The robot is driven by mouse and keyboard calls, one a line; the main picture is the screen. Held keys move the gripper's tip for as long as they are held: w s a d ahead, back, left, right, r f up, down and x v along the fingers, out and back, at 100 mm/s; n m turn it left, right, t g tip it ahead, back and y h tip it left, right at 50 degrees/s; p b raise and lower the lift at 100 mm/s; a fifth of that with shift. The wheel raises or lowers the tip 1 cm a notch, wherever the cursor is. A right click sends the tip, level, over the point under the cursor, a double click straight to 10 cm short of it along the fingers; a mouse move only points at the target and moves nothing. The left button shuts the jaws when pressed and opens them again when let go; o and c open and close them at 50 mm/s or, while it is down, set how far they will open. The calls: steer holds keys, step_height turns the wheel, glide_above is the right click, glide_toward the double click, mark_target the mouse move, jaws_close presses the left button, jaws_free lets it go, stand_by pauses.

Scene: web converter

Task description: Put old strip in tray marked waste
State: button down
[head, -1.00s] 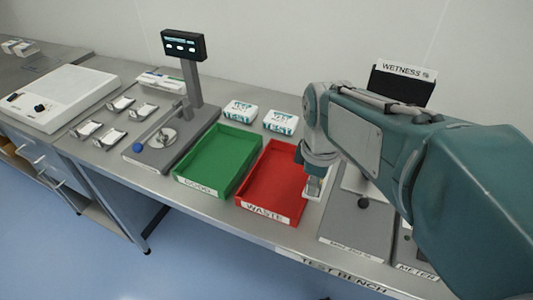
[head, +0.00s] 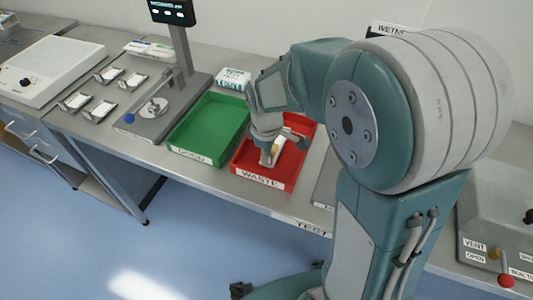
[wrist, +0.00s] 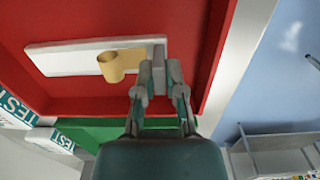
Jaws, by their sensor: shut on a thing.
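The red tray marked WASTE (head: 258,180) stands near the bench's front edge, and its red floor fills much of the wrist view (wrist: 200,20). My gripper (head: 268,160) points down over this tray. In the wrist view my gripper (wrist: 160,66) is shut on the end of the old strip (wrist: 70,60), a flat white piece with a curled tan part. The strip lies within the tray's outline; I cannot tell whether it touches the floor. In the head view the strip (head: 278,146) is partly hidden by my gripper.
A green tray (head: 207,128) stands directly left of the red one. Behind it is a white TEST box (head: 233,78). A stand with a display (head: 172,12) and several small holders are further left. At the right is a grey unit with a red knob (head: 506,281).

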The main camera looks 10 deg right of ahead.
steer(key=shift+f, duration=0.2)
steer(key=c, duration=0.7)
jaws_free()
steer(key=shift+r, duration=0.1)
step_height(320, 180, up, 11)
steer(key=s+d+r+m+t, duration=0.1)
steer(key=s+m, duration=0.2)
steer(key=s, duration=0.2)
steer(key=s+d+r+m+t, duration=0.1)
steer(key=s+m+t, duration=0.1)
steer(key=s+m, duration=0.2)
steer(key=s+d+r+m+t, duration=0.1)
steer(key=s+r+m+t, duration=0.1)
steer(key=s, duration=0.5)
steer(key=shift+d+r+m, duration=0.1)
steer(key=shift+d+m, duration=0.25)
steer(key=shift+m, duration=0.55)
